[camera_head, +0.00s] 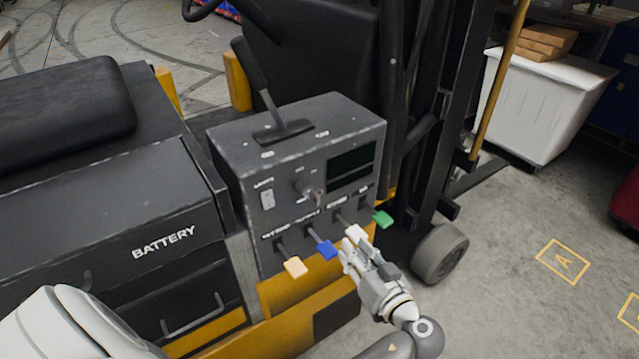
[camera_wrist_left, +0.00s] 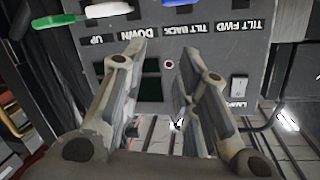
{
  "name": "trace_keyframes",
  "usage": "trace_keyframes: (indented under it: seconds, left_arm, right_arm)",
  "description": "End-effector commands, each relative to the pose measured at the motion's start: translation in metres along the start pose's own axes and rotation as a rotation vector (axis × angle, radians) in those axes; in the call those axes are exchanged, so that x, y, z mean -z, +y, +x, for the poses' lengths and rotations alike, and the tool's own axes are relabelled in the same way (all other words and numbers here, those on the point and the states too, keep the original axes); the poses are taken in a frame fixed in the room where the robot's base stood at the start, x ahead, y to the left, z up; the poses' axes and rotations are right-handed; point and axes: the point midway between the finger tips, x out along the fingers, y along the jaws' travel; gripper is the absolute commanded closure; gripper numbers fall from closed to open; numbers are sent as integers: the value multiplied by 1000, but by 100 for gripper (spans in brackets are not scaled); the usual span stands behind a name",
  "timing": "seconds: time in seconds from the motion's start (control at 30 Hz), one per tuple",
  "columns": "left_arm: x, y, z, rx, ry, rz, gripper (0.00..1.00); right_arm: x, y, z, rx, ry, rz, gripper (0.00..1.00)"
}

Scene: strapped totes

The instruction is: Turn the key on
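The key switch (camera_head: 308,187) is a small round knob with a reddish spot on the front of the dark grey control panel (camera_head: 235,165). A key's shape and angle are too small to tell. My left gripper (camera_head: 352,246) is below and right of the switch, close to the white lever handle; I cannot tell whether they touch. In the left wrist view, its two fingers (camera_wrist_left: 163,62) are apart with nothing visibly held, facing the panel (camera_wrist_left: 215,55). A red dot (camera_wrist_left: 169,64) shows on the panel between them. My right gripper is not in view.
Lever handles in tan (camera_head: 295,267), blue (camera_head: 326,250), white (camera_head: 356,233) and green (camera_head: 383,219) stick out below the switch. A dark screen (camera_head: 351,168) is right of the switch, a white rocker (camera_head: 267,199) left. A black lever (camera_head: 258,85) stands on top.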

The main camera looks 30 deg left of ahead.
Motion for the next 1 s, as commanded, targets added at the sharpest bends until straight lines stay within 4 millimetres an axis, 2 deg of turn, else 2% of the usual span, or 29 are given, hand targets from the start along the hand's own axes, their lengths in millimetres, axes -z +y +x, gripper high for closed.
trace_keyframes:
  seconds: [0.03,0.1,0.2,0.33,0.47,0.57,0.8,1.0]
  left_arm:
    - [35,-17,-8,55,37,-100,71]
    - [63,-36,-17,118,77,-211,71]
    - [83,-54,-24,172,109,-305,71]
    - [92,-62,-19,193,124,-338,71]
    - [95,-67,1,195,125,-335,71]
    - [98,-71,20,193,125,-334,71]
    - [100,-78,60,190,123,-332,71]
    - [98,-80,76,189,120,-333,71]
  right_arm:
    - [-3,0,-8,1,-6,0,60]
    - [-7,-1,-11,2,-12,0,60]
    - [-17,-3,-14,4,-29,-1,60]
    - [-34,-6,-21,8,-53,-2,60]
    - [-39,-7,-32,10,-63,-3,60]
    - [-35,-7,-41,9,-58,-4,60]
    - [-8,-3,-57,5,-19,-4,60]
    - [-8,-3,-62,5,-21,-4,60]
